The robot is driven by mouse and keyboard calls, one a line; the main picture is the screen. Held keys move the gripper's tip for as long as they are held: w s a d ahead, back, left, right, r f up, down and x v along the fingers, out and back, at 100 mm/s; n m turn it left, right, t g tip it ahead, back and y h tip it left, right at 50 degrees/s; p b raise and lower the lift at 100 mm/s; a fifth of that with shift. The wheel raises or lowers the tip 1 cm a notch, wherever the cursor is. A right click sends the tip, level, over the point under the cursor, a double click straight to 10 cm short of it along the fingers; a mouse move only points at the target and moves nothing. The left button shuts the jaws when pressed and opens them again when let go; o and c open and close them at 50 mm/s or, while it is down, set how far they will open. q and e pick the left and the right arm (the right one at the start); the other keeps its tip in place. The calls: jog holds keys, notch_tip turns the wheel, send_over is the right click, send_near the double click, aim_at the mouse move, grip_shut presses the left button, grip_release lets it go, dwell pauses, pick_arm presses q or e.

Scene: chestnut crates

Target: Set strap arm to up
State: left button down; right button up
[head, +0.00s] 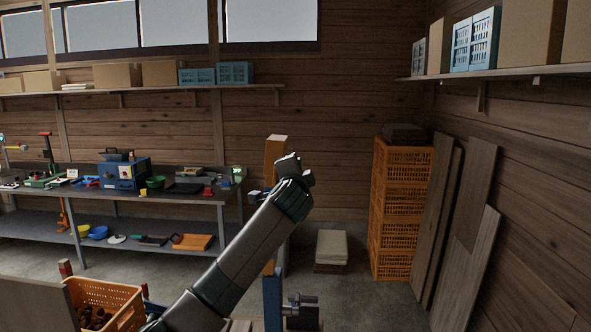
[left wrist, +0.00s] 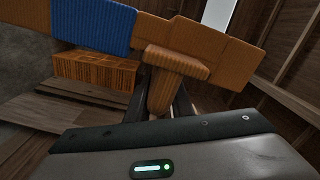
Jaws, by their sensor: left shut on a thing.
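The strap arm is a long orange bar with a blue section; it crosses the top of the left wrist view (left wrist: 215,50). A stubby orange handle (left wrist: 177,62) sticks out from it toward my left gripper (left wrist: 163,98). The gripper's dark fingers are shut on this handle, whose lower end is between them. In the head view an orange bar (head: 275,151) stands upright behind the end of my left arm, with a blue part (head: 272,302) low down. My arm hides its middle, and the grip itself is hidden there. My right gripper is not in view.
Stacked orange crates (head: 402,210) and leaning boards (head: 468,215) stand at the right. A workbench (head: 150,193) with tools is at the left. A crate of chestnuts (head: 122,291) is at the lower left. A grey-black fitting (head: 301,312) sits beside the blue part.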

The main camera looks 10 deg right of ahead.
pick_arm(q)
jog(key=shift+d+f, duration=0.35)
jog(key=shift+f, duration=0.3)
jog(key=c, duration=1.6)
grip_release()
jog(key=shift+c, duration=0.2)
jog(key=shift+a+r, duration=0.1)
jog(key=shift+a, duration=0.15)
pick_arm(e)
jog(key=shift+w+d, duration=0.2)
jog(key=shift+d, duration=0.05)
pick_arm(q)
jog(key=shift+r, duration=0.1)
jog(key=shift+s, duration=0.1)
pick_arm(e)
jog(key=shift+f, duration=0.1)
